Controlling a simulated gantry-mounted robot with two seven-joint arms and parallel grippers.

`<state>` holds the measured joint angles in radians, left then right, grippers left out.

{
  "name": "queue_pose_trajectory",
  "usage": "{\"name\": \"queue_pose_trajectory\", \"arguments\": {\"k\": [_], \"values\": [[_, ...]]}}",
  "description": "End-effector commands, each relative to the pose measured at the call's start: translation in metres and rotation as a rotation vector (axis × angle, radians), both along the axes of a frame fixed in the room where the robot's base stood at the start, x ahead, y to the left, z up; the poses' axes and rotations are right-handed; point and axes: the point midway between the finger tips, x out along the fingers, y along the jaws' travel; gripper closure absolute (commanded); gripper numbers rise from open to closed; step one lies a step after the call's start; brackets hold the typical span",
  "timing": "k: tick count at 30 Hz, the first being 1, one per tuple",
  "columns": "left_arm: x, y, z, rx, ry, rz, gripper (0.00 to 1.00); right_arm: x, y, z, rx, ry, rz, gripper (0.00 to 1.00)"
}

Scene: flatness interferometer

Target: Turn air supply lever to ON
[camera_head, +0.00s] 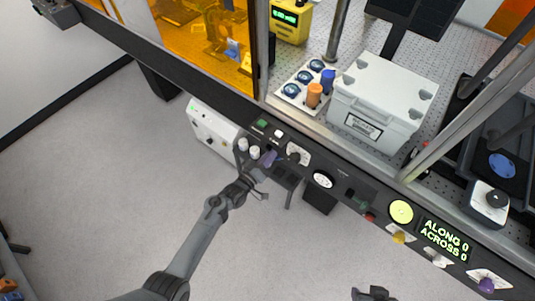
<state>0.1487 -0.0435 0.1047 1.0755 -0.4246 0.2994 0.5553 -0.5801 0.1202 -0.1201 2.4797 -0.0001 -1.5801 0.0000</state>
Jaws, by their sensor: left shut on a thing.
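My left gripper (263,167) reaches up from the lower left to the dark front panel (345,177). It is shut on a small purple handle (270,157), which I take to be the air supply lever. The handle is partly hidden by the fingers, and its ON or OFF marking is too small to read. A dark part at the bottom edge, apparently my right gripper (373,293), is cut off by the frame, away from the panel.
Beside the handle are white knobs (248,148), a black knob on a white plate (295,155) and a round gauge (323,179). A display (443,239) reads ALONG 0, ACROSS 0. A white box (383,100) stands on the bench above.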

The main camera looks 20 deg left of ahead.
Motion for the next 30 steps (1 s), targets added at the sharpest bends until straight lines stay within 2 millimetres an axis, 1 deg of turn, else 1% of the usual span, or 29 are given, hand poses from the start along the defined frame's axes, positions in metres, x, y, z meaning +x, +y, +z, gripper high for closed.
{"name": "queue_pose_trajectory", "arguments": {"k": [1, 18, 24, 30], "values": [[0.0, -0.002, 0.004, -0.046, 0.015, 0.0, 1.0, 0.0, 0.0, 0.006, 0.0, 0.0, 0.0, 0.57], [-0.002, -0.008, 0.016, -0.543, 0.172, 0.001, 1.0, 0.0, 0.0, 0.036, 0.0, 0.0, 0.0, 0.57], [-0.002, -0.008, 0.019, -0.672, 0.213, 0.001, 1.0, 0.0, 0.0, 0.042, 0.0, 0.0, 0.0, 0.57], [-0.002, -0.008, 0.02, -0.753, 0.239, -0.001, 1.0, 0.0, 0.0, 0.046, 0.0, 0.0, 0.0, 0.57]]}}
